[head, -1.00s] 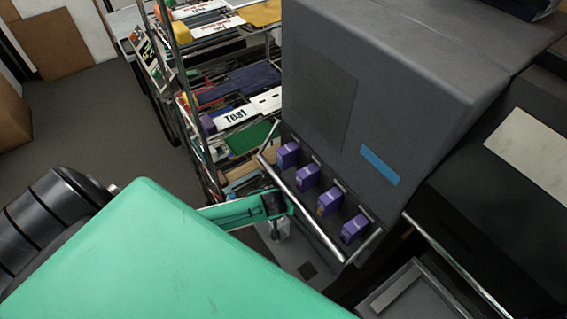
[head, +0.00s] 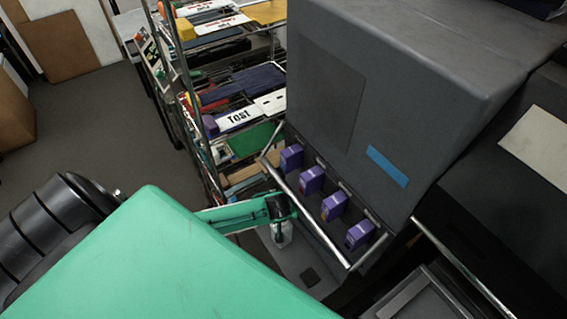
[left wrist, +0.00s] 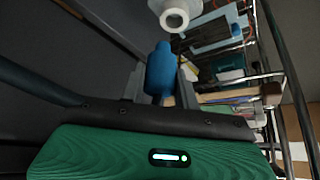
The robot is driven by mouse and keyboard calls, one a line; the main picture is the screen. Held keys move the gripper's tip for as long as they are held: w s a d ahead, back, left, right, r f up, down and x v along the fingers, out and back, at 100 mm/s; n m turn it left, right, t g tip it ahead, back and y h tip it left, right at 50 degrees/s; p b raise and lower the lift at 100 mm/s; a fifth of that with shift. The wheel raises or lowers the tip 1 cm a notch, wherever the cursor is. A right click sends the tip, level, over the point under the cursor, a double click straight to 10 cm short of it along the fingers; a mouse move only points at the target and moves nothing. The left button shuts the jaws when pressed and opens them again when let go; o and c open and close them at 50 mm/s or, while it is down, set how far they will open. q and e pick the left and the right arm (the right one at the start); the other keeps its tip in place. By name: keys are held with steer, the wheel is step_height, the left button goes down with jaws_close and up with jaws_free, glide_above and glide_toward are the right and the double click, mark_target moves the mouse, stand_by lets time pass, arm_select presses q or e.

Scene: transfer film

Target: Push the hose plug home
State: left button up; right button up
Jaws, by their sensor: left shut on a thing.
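My left gripper (left wrist: 160,88) is shut on a blue plug (left wrist: 160,68) with a rounded, narrower tip. The plug points up the left wrist picture. A white round socket (left wrist: 174,17) with a hollow opening is near the top edge, just beyond the plug tip. A small gap shows between them, with the socket slightly to the right of the plug's line. In the head view the left gripper (head: 281,232) hangs beside a metal rail at the lower left of the grey machine. Plug and socket cannot be made out there. My right gripper is not in view.
The grey machine (head: 400,80) has a row of purple cartridges (head: 335,206) behind the metal rail (head: 310,218). A rack of signs and boards (head: 235,85) stands to its left. A dark tray (head: 420,295) is at the lower right. Open floor (head: 95,125) lies at the left.

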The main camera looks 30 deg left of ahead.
arm_select(q)
steer(key=shift+s+f+b, duration=0.15)
steer(key=shift+f+b, duration=0.9)
steer(key=shift+f, duration=0.5)
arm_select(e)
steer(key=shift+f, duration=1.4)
arm_select(q)
steer(key=shift+s+p, duration=0.1)
steer(key=shift+p, duration=0.3)
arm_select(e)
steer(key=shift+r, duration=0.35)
arm_select(q)
steer(key=shift+p, duration=0.7)
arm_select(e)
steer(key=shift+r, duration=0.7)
arm_select(q)
steer(key=shift+f+b, duration=0.4)
steer(key=shift+f, duration=0.25)
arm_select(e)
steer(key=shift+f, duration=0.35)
arm_select(q)
steer(key=shift+r, duration=0.1)
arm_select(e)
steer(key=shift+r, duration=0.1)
arm_select(q)
steer(key=shift+r+p, duration=0.25)
steer(key=shift+p, duration=0.35)
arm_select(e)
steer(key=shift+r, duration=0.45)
